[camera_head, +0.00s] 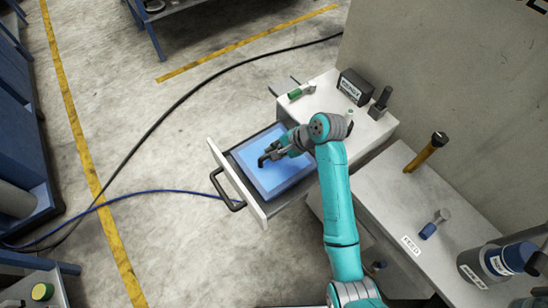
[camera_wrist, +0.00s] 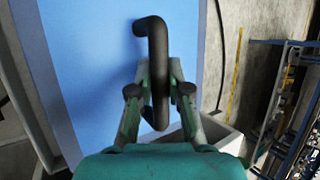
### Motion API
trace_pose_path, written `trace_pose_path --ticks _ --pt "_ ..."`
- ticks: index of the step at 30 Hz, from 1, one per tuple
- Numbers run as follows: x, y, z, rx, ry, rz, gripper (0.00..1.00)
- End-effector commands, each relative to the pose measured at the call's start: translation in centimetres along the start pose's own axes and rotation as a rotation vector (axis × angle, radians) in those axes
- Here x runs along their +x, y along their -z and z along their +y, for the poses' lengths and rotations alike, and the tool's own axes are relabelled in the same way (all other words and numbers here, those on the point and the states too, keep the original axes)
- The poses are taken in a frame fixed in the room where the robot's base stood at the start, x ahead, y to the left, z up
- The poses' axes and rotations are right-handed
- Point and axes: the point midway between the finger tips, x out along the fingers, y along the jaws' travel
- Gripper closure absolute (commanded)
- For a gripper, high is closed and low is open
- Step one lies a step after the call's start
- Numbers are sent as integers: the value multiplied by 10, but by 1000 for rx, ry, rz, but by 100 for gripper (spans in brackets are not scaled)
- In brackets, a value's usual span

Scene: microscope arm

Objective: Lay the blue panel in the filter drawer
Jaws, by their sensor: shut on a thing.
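The blue panel (camera_head: 292,178) lies within the outline of the open filter drawer (camera_head: 218,158), flat or nearly so. I cannot tell whether it rests on the drawer's bottom. My gripper (camera_head: 272,158) is above the panel's middle. Whether the bar is joined to the panel is not clear. The drawer's black pull handle (camera_head: 229,203) is on its front, apart from my gripper.
A white cabinet top (camera_head: 322,120) behind the drawer holds a black labelled box (camera_head: 354,87) and a green-ended item (camera_head: 296,94). A bench at right holds an orange-handled tool (camera_head: 426,153) and a blue-capped jar (camera_head: 500,261). A dark cable (camera_head: 170,111) crosses the open floor.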

Motion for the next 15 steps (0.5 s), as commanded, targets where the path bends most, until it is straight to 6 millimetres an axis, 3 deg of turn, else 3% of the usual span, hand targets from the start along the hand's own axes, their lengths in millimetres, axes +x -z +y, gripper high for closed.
trace_pose_path --ticks 10,15 --pt "28 10 18 2 -1 0 100" --pt "31 12 20 -1 2 1 100"
